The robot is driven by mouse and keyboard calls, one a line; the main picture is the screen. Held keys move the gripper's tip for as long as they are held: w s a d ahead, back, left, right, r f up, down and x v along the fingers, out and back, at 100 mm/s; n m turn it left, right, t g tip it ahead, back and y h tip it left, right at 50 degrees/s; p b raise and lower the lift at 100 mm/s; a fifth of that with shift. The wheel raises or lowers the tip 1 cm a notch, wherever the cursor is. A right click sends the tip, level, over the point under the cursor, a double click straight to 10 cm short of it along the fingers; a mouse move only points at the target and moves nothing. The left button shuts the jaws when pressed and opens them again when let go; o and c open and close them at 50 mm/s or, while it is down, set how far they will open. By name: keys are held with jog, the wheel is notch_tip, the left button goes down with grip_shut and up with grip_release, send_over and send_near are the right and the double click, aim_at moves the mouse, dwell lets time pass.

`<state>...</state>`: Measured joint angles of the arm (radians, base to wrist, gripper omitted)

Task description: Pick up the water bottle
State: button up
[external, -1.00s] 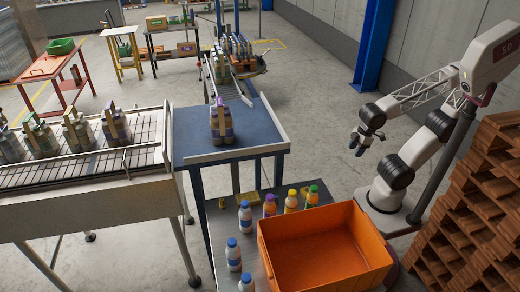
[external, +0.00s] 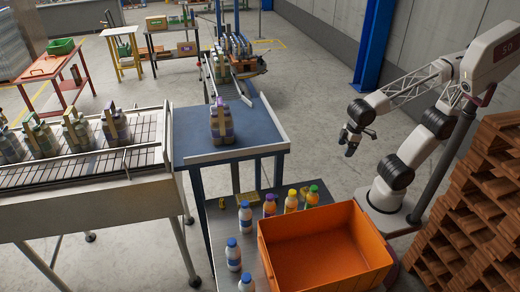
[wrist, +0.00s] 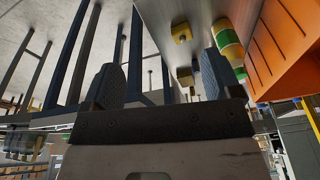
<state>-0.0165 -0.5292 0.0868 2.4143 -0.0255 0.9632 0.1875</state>
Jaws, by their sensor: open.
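Three white bottles with blue caps and blue labels stand on the grey table by the orange crate, and look like water bottles. One is at the back (external: 245,218), one in the middle (external: 233,256), and one at the front (external: 246,285), cut off by the picture's edge. My gripper (external: 350,142) is in the air behind and to the right of the bottles, well apart from them. In the wrist view its two dark fingers (wrist: 163,75) are spread with nothing between them. I cannot make out a blue-capped bottle in the wrist view.
The orange crate (external: 262,246) looks empty. Bottles with purple (external: 269,206), yellow (external: 291,202) and green (external: 313,197) caps stand along its back side. A blue conveyor table (external: 258,128) with a bottle pack (external: 222,124) stands behind left. Brown pallets (external: 470,210) are stacked at right.

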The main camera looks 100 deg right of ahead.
jog(key=w+a+r+m, duration=0.2)
jog(key=w+r+m, duration=0.1)
jog(key=w, duration=0.8)
jog(key=m+g+h, duration=0.1)
jog(key=m+g, duration=0.1)
jog(key=m, duration=0.7)
send_over(245, 203)
jog(key=f, duration=0.5)
jog(key=shift+s+a+f, duration=0.15)
jog(key=shift+s+f, duration=0.1)
jog(key=shift+s, duration=0.1)
jog(key=shift+w+a, duration=0.1)
jog(key=shift+w, duration=0.1)
jog(key=shift+f, duration=1.35)
